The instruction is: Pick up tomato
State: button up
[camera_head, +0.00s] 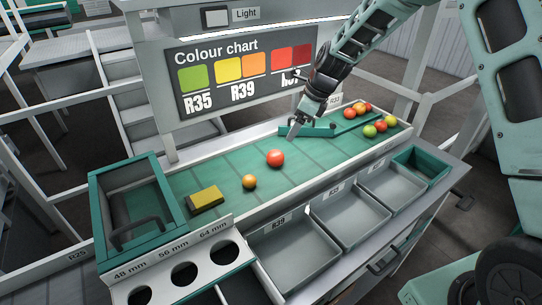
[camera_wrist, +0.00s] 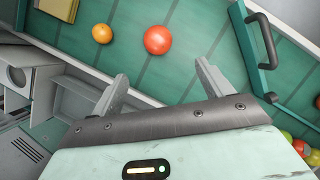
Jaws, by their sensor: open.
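A red tomato (camera_head: 275,158) lies on the green belt, near its middle; it also shows in the wrist view (camera_wrist: 158,40) beyond my fingertips. A smaller orange tomato (camera_head: 249,181) lies to its left, and in the wrist view it is at the upper left (camera_wrist: 102,33). My gripper (camera_head: 291,131) is above the belt, up and right of the red tomato in the head view. In the wrist view its two fingers (camera_wrist: 160,72) are spread wide with nothing between them. Several red, orange and green tomatoes (camera_head: 370,131) sit at the belt's far right end.
A yellow block (camera_head: 205,199) lies left of the orange tomato. A green gate with a handle (camera_head: 308,129) stands by my gripper. Grey bins (camera_head: 297,252) line the front edge; a green-framed box (camera_head: 130,170) stands at the left. The belt around the red tomato is clear.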

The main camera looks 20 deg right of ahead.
aim_at(278, 152)
jog(key=p+x, duration=0.2)
jog(key=x, duration=0.6)
jog(key=shift+a+f, duration=0.2)
jog(key=shift+f, duration=0.05)
jog(key=p+x, duration=0.1)
jog(key=x, duration=0.1)
jog(key=p+x, duration=0.1)
jog(key=x, duration=0.1)
jog(key=shift+a+p, duration=0.4)
jog(key=shift+w+a+f, duration=0.1)
jog(key=shift+w+f, duration=0.05)
jog(key=shift+f, duration=0.25)
jog(key=c, duration=0.8)
